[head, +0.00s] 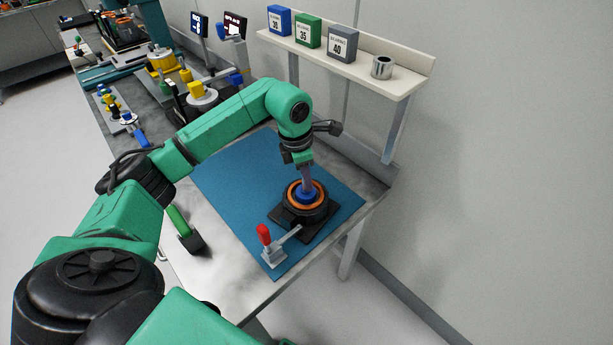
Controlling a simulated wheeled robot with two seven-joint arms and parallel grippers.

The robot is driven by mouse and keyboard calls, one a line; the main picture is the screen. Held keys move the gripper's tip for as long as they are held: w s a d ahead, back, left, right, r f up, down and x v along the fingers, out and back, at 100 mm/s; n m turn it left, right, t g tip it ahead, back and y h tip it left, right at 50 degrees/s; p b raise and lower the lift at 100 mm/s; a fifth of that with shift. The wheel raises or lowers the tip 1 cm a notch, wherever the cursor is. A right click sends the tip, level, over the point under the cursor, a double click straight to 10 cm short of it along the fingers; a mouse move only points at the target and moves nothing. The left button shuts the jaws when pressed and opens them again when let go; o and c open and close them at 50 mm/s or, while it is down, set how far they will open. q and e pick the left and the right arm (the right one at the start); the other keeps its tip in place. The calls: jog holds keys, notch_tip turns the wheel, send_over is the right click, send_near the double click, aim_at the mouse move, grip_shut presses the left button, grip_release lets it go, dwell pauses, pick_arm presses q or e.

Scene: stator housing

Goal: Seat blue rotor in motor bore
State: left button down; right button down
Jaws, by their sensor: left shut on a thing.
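The motor housing (320,218) is a round black body on a dark base with an orange ring around its bore. It stands on the blue mat at the right end of the bench. The blue rotor (308,200) is upright at the bore, inside the orange ring, with its blue top showing. How deep it sits is hidden. My left gripper (305,166) points down above the housing and is shut on the rotor's shaft. My right gripper is not in view.
A red-handled toggle clamp (265,236) stands in front of the housing. A green-handled piece (181,222) is on the bench at left. A shelf (345,62) above holds blue, green and grey boxes and a metal cylinder (382,67). The blue mat (235,172) is clear left of the housing.

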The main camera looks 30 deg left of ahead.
aim_at(306, 191)
pick_arm(q)
jog(key=shift+f+b, duration=1.15)
jog(key=shift+f, duration=0.35)
jog(key=shift+c, duration=2.2)
grip_release()
jog(key=o, duration=0.4)
jog(key=shift+b, duration=0.35)
jog(key=shift+o, duration=0.2)
notch_tip(306, 191, up, 14)
jog(key=s+a+b, duration=0.1)
jog(key=shift+s+a+r+b, duration=0.25)
jog(key=shift+a+b, duration=0.05)
jog(key=shift+b, duration=0.05)
